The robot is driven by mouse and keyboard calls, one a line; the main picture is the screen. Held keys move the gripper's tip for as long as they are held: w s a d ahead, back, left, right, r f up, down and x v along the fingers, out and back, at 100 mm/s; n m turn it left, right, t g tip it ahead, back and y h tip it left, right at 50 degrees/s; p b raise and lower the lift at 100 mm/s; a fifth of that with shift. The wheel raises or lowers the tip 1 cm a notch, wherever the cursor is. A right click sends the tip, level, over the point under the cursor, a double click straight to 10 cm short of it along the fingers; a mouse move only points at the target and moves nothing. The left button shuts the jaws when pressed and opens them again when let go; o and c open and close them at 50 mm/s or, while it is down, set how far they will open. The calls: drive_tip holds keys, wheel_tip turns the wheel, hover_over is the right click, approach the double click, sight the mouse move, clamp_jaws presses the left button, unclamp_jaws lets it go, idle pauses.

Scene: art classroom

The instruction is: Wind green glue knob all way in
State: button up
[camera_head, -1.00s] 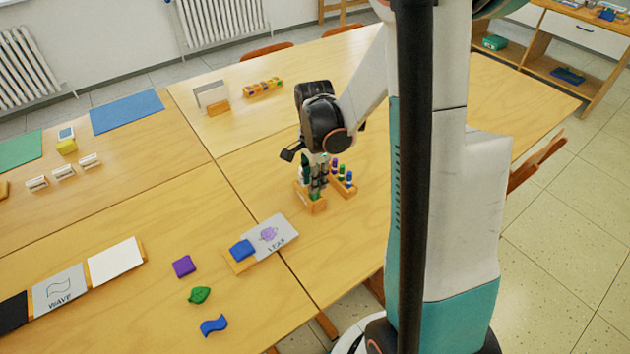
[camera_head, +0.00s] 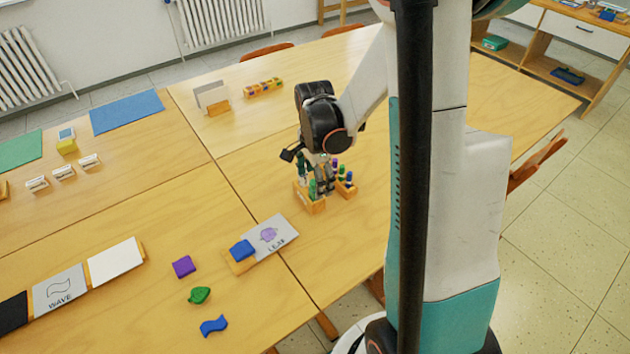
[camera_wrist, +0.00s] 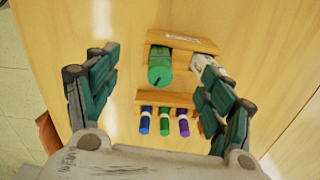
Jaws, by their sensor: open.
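The green glue stick (camera_wrist: 161,66) stands in a wooden holder (camera_wrist: 187,40) in the wrist view. Its round green end faces the camera. My gripper (camera_wrist: 157,74) is open, one finger on each side of the glue stick, with a visible gap to each. A white piece (camera_wrist: 204,68) sits at the holder's right end, close to the right finger. In the head view the gripper (camera_head: 316,175) is over the holder (camera_head: 312,206), and the green glue stick (camera_head: 312,189) shows partly among the fingers. The knob itself is not clearly seen.
A second wooden rack (camera_wrist: 166,98) beside the holder carries a blue, a green and a purple stick. A leaf card (camera_head: 275,232) with a blue block (camera_head: 242,249) lies nearer. A purple block (camera_head: 184,266), green leaf (camera_head: 199,295) and blue wave (camera_head: 213,325) lie left.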

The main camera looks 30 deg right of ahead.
drive_tip(key=m, duration=0.5)
drive_tip(key=shift+b, duration=0.35)
drive_tip(key=m, duration=0.6)
drive_tip(key=shift+m, duration=0.3)
drive_tip(key=shift+b, duration=0.3)
drive_tip(key=c, duration=1.5)
drive_tip(key=shift+c, duration=0.2)
